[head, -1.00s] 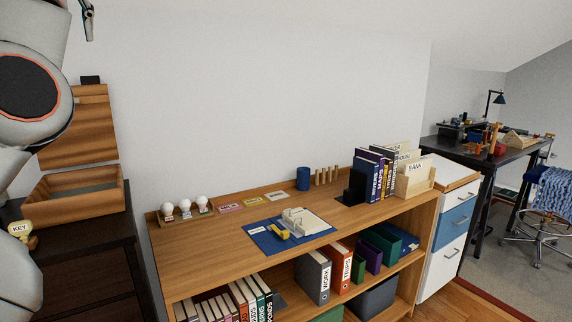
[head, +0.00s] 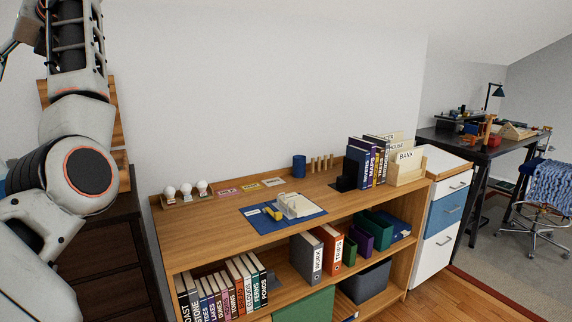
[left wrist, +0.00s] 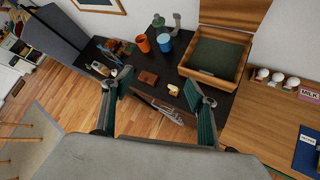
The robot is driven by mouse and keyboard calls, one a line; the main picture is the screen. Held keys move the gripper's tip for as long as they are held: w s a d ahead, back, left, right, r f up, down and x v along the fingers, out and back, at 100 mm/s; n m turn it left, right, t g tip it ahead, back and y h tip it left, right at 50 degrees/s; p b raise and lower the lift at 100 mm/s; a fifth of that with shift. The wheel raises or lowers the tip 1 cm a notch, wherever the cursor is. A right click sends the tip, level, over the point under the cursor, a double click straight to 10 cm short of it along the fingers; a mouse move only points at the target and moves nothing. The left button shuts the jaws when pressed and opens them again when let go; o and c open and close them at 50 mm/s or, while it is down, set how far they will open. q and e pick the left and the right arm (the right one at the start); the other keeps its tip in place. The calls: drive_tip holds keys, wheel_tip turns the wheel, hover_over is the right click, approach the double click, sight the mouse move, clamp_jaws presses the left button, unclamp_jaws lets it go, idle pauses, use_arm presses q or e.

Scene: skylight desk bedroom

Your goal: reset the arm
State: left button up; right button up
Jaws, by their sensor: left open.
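My left arm fills the left side of the head view, raised. In the left wrist view my left gripper (left wrist: 152,92) is open, its two green-padded fingers spread wide with nothing between them. It hangs above the dark desk (left wrist: 140,65) and the wood floor, clear of both. My right gripper is in neither view.
A wooden box with dark green lining (left wrist: 216,58) stands open on the dark desk. Orange (left wrist: 143,43) and blue (left wrist: 164,42) cups stand beside it. The wooden shelf (head: 195,235) carries bulbs (head: 186,191), a blue mat (head: 262,224) and books (head: 366,166).

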use_arm(q)
drive_tip(key=s+a+f+m+g+y, duration=0.25)
drive_tip(key=a+f+g+y, duration=0.25)
drive_tip(key=f+y, duration=0.5)
drive_tip(key=w+d+f+n+t+h, duration=0.2)
drive_tip(key=d+f+n+t+h, duration=0.6)
drive_tip(key=d+f+n+t, duration=0.8)
drive_tip(key=w+d+f+n+t+h, duration=0.2)
drive_tip(key=d+f+n+t+h, duration=0.65)
drive_tip(key=f+n, duration=0.9)
drive_tip(key=s+d+f+m+g+h, duration=0.25)
drive_tip(key=s+d+f, duration=0.25)
drive_tip(key=f, duration=0.4)
drive_tip(key=s+d+f+m+g+h, duration=0.25)
drive_tip(key=s+d+f, duration=0.3)
drive_tip(key=f, duration=0.35)
drive_tip(key=s+d+f+m+g, duration=0.1)
drive_tip(key=s+d+f+g, duration=0.1)
drive_tip(key=s+f, duration=0.6)
drive_tip(key=s+d+f+m+g+h, duration=0.1)
drive_tip(key=s+d+f+g, duration=0.1)
drive_tip(key=s+f+g, duration=0.3)
drive_tip(key=s+f, duration=0.3)
drive_tip(key=s, duration=0.4)
drive_tip(key=shift+s+m, duration=0.2)
drive_tip(key=shift+m, duration=0.1)
drive_tip(key=shift+d+h, duration=0.1)
drive_tip(key=shift+h, duration=0.15)
